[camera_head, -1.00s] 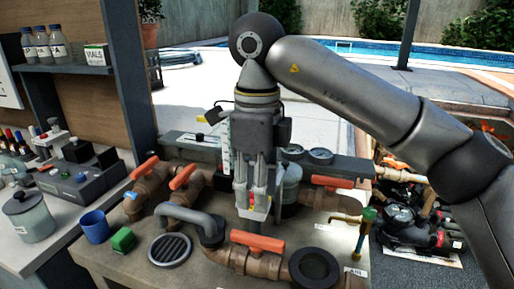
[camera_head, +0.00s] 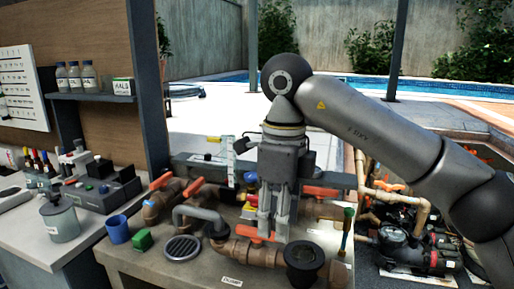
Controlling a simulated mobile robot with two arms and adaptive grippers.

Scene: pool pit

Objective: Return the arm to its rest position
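My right arm comes in from the right, and its gripper (camera_head: 273,236) points down over the pipework bench (camera_head: 190,262). The two fingers look parted by a narrow gap, with no object seen held between them. The fingertips overlap the right end of an orange valve handle (camera_head: 250,235) in the picture; I cannot tell whether they touch it. A small white, yellow and red item (camera_head: 249,211) shows just left of the fingers. My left gripper is out of view.
A blue cup (camera_head: 117,229), a green block (camera_head: 142,240) and a round drain grate (camera_head: 182,248) sit at the left front. A dark round fitting (camera_head: 305,255) is at the right front. A pump (camera_head: 400,245) stands in the pit at right. Shelf bottles (camera_head: 75,77) are at left.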

